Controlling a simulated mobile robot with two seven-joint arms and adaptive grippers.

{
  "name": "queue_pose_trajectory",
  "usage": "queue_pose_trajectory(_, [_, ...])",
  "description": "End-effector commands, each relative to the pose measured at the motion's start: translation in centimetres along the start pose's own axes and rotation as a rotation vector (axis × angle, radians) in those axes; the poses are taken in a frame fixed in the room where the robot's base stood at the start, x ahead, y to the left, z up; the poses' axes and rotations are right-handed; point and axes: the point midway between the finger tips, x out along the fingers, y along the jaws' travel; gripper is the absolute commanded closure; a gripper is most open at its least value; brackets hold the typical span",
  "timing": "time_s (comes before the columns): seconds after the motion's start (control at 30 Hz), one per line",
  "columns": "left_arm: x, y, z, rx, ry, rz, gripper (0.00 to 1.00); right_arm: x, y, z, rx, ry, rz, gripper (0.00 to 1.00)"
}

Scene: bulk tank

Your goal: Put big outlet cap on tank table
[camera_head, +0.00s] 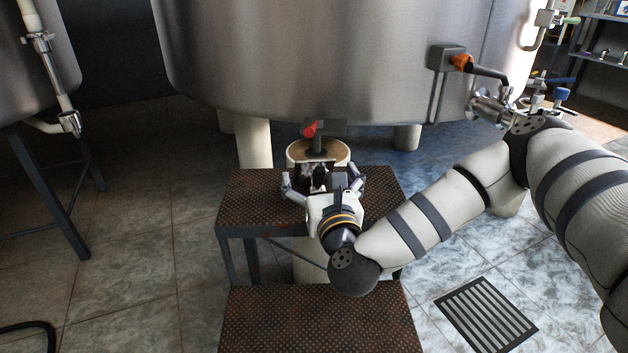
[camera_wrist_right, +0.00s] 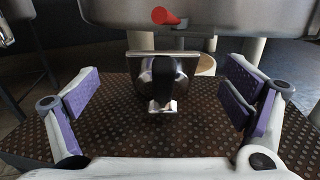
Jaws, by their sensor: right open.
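The big outlet cap (camera_wrist_right: 160,82) appears as a shiny metal piece with a flat bar across its top and a dark clamp part at its front. It appears to rest on the tank table (camera_wrist_right: 105,115), a brown perforated metal top. In the head view the table (camera_head: 250,205) stands before the big tank, and the cap is mostly hidden by my right gripper (camera_head: 322,184). In the right wrist view, my right gripper (camera_wrist_right: 165,98) is open, its purple-padded fingers either side of the cap with clear gaps. My left gripper is not in view.
The large steel tank (camera_head: 320,60) stands close behind the table. A red-handled valve (camera_head: 311,129) is just beyond the table's back edge. A lower perforated step (camera_head: 310,320) is in front. A floor grate (camera_head: 486,314) lies at right. The table's left part is bare.

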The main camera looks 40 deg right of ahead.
Motion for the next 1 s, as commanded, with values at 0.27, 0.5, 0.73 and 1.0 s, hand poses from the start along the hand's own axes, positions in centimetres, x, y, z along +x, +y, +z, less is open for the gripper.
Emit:
queue_pose_trajectory(0.27, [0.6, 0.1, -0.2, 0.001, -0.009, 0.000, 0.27, 4.1, -0.3, 0.3, 0.000, 0.000, -0.001, 0.07])
queue_pose_trajectory(0.5, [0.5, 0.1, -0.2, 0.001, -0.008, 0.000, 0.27, 4.1, -0.3, 0.4, 0.000, 0.000, -0.001, 0.18])
queue_pose_trajectory(0.73, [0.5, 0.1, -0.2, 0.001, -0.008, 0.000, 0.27, 4.1, -0.3, 0.4, 0.000, 0.000, 0.000, 0.70])
queue_pose_trajectory(1.0, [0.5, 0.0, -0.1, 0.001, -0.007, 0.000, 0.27, 4.1, -0.3, 0.7, 0.001, -0.002, 0.000, 0.71])
